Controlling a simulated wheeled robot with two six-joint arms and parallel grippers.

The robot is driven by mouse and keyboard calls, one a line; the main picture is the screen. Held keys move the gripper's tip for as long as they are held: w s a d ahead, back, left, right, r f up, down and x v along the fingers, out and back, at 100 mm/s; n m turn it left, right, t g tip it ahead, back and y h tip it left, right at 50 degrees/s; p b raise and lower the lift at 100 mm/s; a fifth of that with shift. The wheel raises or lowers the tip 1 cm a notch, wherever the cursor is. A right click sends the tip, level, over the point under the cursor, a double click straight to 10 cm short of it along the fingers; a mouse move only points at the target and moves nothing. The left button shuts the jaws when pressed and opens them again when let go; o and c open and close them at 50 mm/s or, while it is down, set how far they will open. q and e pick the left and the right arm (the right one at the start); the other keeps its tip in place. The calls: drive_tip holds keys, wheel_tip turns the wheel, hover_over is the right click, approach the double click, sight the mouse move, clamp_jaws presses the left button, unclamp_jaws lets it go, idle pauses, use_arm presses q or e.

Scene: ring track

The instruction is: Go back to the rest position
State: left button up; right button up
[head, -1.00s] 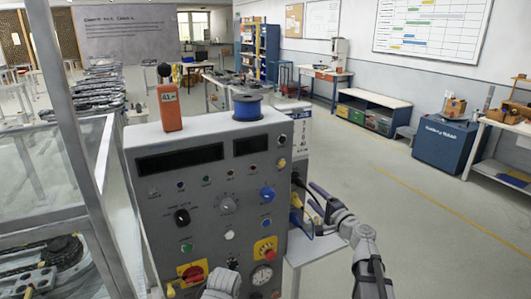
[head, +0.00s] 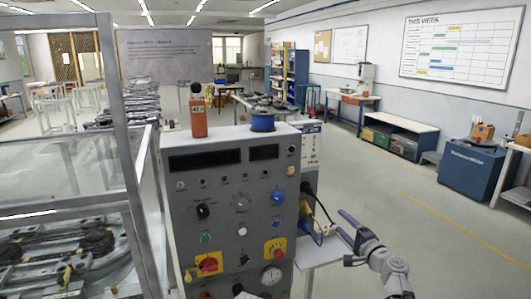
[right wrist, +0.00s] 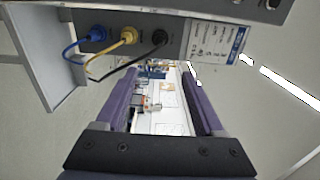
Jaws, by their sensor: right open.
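My right gripper (head: 338,221) is open and empty, just right of the grey control box (head: 222,215) in the head view. In the right wrist view its two purple fingers (right wrist: 159,85) stand wide apart with nothing between them. On the box's side a blue plug (right wrist: 98,33), a yellow plug (right wrist: 129,36) and a black plug (right wrist: 159,37) sit in sockets with cables hanging; the fingers appear clear of them. My left gripper does not show in either view.
An orange handheld device (head: 198,118) and a blue spool (head: 262,122) stand on the box. A clear-walled metal-framed enclosure (head: 60,175) fills the left. A blue cabinet (head: 470,168) stands by the right wall. The floor (head: 400,215) right of my arm is clear.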

drive_tip(key=s+a+f+n+g+y, duration=0.1)
drive_tip(key=s+a+f+n+g, duration=0.55)
drive_tip(key=a, duration=0.45)
drive_tip(key=s+a+f+n+g+y, duration=0.1)
drive_tip(key=s+a+f+n+g, duration=0.4)
drive_tip(key=s+a+f, duration=0.45)
drive_tip(key=s+d+f+n+g+h, duration=0.1)
drive_tip(key=s+f+n+g+h, duration=0.2)
drive_tip(key=s, duration=0.4)
drive_tip(key=s+d+f+n+g+h, duration=0.1)
drive_tip(key=s+f+n+g+h, duration=0.2)
drive_tip(key=s+h, duration=0.3)
drive_tip(key=shift+s+h, duration=0.3)
drive_tip(key=shift+s, duration=0.95)
drive_tip(key=shift+a, duration=0.1)
